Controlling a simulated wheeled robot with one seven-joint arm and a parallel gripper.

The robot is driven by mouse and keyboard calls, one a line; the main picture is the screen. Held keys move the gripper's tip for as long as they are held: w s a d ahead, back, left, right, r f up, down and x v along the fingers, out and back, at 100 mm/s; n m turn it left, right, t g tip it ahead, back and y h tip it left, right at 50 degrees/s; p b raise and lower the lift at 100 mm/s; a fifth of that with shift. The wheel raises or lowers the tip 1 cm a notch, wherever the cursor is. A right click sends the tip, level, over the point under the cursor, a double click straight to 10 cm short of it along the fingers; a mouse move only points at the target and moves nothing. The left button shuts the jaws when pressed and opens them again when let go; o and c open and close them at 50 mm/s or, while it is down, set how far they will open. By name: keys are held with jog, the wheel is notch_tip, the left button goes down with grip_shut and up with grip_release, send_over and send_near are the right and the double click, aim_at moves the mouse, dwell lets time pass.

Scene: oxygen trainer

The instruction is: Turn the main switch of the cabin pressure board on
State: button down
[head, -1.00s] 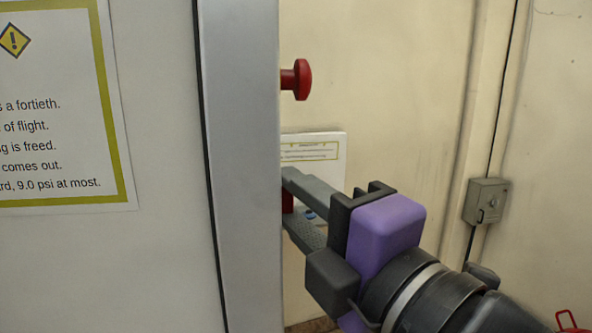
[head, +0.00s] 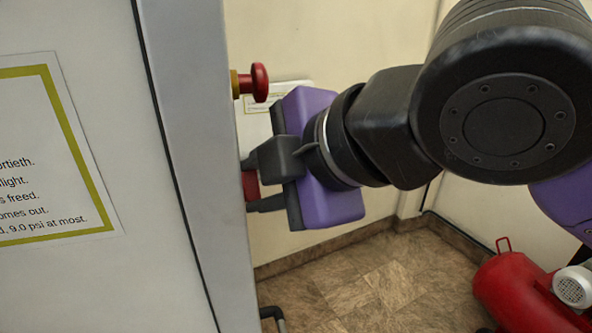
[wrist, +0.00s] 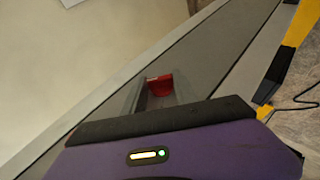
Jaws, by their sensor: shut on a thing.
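The cabin pressure board shows in the head view as a light panel with a grey side edge (head: 190,150). A red switch handle (head: 250,187) sticks out from that edge; it also shows in the wrist view (wrist: 160,86). My gripper (head: 248,184) reaches the edge from the right, one finger above the red handle and one below, and is shut on it. In the wrist view my gripper (wrist: 153,92) has the handle between its fingers. The base of the switch and any position marking are hidden.
A red mushroom button (head: 259,82) on a yellow base sits just above my gripper on the same edge. A red tank (head: 520,290) stands on the floor at lower right. A yellow-and-black post (wrist: 292,45) and a cable show in the wrist view. The floor between is clear.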

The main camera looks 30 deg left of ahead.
jog(key=shift+f+g+h, duration=0.1)
jog(key=shift+g+h, duration=0.2)
jog(key=shift+h, duration=0.2)
jog(key=c, duration=1)
grip_release()
jog(key=shift+w, duration=0.1)
jog(key=shift+o, duration=0.2)
jog(key=b+v, duration=0.2)
jog(key=v, duration=0.5)
jog(key=shift+d+r, duration=0.25)
jog(key=shift+r, duration=0.05)
